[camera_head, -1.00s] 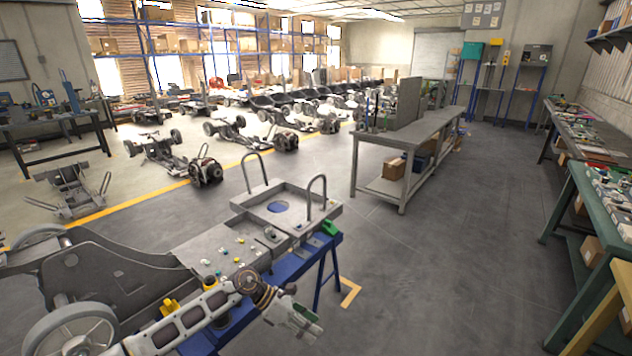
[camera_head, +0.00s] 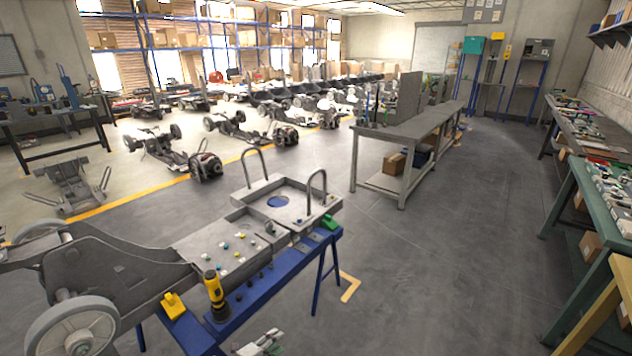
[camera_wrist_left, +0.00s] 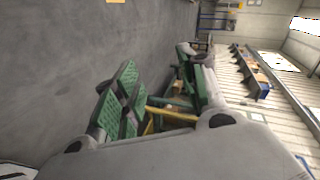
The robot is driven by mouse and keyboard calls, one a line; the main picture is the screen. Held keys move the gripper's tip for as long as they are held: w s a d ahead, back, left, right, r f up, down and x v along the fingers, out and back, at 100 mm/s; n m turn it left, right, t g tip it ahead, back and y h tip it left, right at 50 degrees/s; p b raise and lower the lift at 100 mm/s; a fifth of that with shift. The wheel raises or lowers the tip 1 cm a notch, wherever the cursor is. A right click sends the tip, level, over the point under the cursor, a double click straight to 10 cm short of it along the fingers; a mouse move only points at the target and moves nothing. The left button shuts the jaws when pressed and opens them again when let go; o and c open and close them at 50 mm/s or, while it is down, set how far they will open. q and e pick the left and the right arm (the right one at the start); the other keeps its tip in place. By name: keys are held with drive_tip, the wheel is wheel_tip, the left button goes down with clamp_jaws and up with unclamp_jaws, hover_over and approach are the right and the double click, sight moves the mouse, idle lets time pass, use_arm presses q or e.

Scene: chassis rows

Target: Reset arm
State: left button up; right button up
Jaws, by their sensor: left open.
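My left gripper (camera_head: 262,343) shows only in part at the bottom edge of the head view, in front of the blue stand and low over the grey floor. Most of its arm is out of the picture. In the left wrist view my left gripper (camera_wrist_left: 158,88) has its two green-padded fingers spread apart. Nothing sits between them, only background. My right gripper is in neither view.
A grey chassis (camera_head: 120,270) with wheels rests by a blue stand (camera_head: 270,290) at the left. A yellow-and-black tool (camera_head: 215,292) stands on the blue stand. A grey workbench (camera_head: 405,140) is behind; green (camera_head: 590,205) and yellow benches line the right. The middle floor is clear.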

use_arm(q)
drive_tip(key=s+a+f+n+g+y, duration=0.1)
drive_tip(key=s+a+f+n+y, duration=0.2)
drive_tip(key=s+a+f+n, duration=0.5)
drive_tip(key=s+a+f+n+g+y, duration=0.1)
drive_tip(key=s+a+f+n+y, duration=0.3)
drive_tip(key=s+f, duration=0.7)
drive_tip(key=s+a+f+n+g, duration=0.1)
drive_tip(key=s+f, duration=0.3)
drive_tip(key=s, duration=0.6)
drive_tip(key=s+a+f+n+g+y, duration=0.1)
drive_tip(key=s+f+n+g, duration=0.3)
drive_tip(key=s, duration=0.7)
drive_tip(key=s+a+f+n+g+y, duration=0.1)
drive_tip(key=s+a+f+n+g, duration=0.1)
drive_tip(key=s, duration=0.8)
wheel_tip(320, 180, down, 2)
drive_tip(key=shift+s+f+n, duration=0.15)
drive_tip(key=shift+f+n, duration=0.05)
drive_tip(key=shift+n, duration=0.3)
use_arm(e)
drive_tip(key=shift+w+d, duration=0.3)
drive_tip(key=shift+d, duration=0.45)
use_arm(q)
drive_tip(key=shift+a, duration=0.2)
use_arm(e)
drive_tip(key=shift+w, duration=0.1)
